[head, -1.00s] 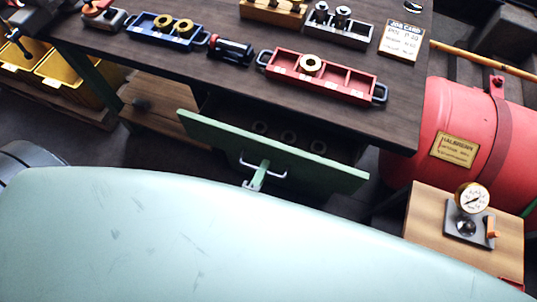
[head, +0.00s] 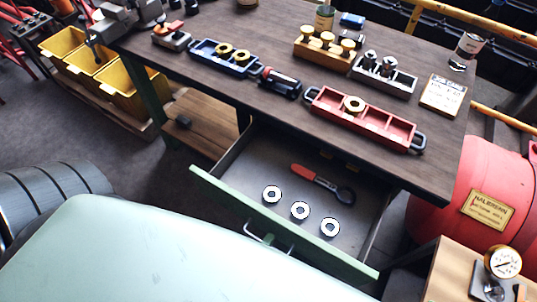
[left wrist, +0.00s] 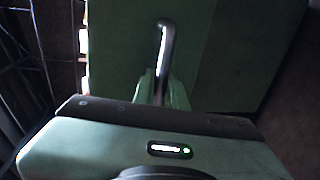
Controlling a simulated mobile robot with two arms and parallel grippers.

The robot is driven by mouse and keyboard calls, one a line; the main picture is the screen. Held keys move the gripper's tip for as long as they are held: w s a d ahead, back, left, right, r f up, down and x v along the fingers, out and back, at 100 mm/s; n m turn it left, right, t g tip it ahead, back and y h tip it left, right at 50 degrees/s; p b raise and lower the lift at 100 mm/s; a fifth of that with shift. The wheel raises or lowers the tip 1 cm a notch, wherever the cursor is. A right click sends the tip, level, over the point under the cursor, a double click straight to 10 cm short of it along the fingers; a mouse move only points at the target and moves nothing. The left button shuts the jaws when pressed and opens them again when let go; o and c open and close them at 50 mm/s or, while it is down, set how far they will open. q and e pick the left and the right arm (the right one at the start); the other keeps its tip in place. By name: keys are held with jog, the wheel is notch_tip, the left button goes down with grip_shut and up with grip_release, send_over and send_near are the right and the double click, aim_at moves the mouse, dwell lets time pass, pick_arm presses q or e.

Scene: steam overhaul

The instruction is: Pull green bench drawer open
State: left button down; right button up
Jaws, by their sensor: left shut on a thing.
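The green bench drawer (head: 285,228) stands well open under the dark bench top in the head view. Its tray holds three pale rings (head: 300,210) and a red-handled tool (head: 322,183). The metal drawer handle (head: 268,236) is on the green front, partly hidden behind my pale green body. In the left wrist view the handle (left wrist: 166,40) runs up from between the fingertips of my left gripper (left wrist: 158,88), which is shut on it. The green front (left wrist: 225,50) fills much of that view. My right gripper is not in view.
The bench top carries a red tray (head: 375,126), a blue tray (head: 215,60), a wooden block with brass parts (head: 322,52) and a job card (head: 442,95). A red tank (head: 450,215) and a small gauge table (head: 440,275) stand at right. Yellow bins (head: 125,92) stand at left.

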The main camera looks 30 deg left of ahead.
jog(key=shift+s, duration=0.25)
pick_arm(q)
jog(key=c, duration=1.5)
grip_release()
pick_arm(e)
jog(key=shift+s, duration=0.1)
pick_arm(q)
jog(key=shift+o, duration=0.2)
